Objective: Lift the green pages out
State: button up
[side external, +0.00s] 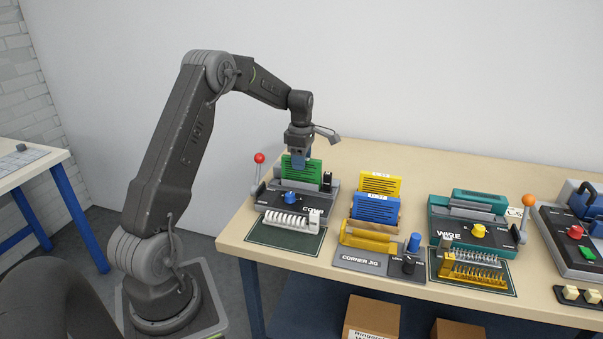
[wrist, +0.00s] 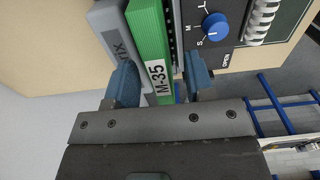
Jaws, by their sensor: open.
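The green pages (side external: 302,171) stand upright in the slot of the grey and black COMB machine (side external: 318,203). In the wrist view the green pages (wrist: 149,35) carry a white M-35 label on their edge. My gripper (side external: 298,160) is over the top of the pages, pointing down. In the wrist view its blue fingers (wrist: 158,68) are open, one on each side of the pages. The left finger looks very near the green face; a gap shows at the right finger. The lower part of the pages is hidden in the machine.
A red-knobbed lever (side external: 259,158) rises left of the pages, and a blue dial (side external: 291,198) sits in front. Yellow pages (side external: 380,184) and blue pages (side external: 376,208) stand to the right by the corner jig. The teal WIRE machine (side external: 470,222) is farther right.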

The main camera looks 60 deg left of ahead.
jog(key=shift+f, duration=1.2)
grip_shut()
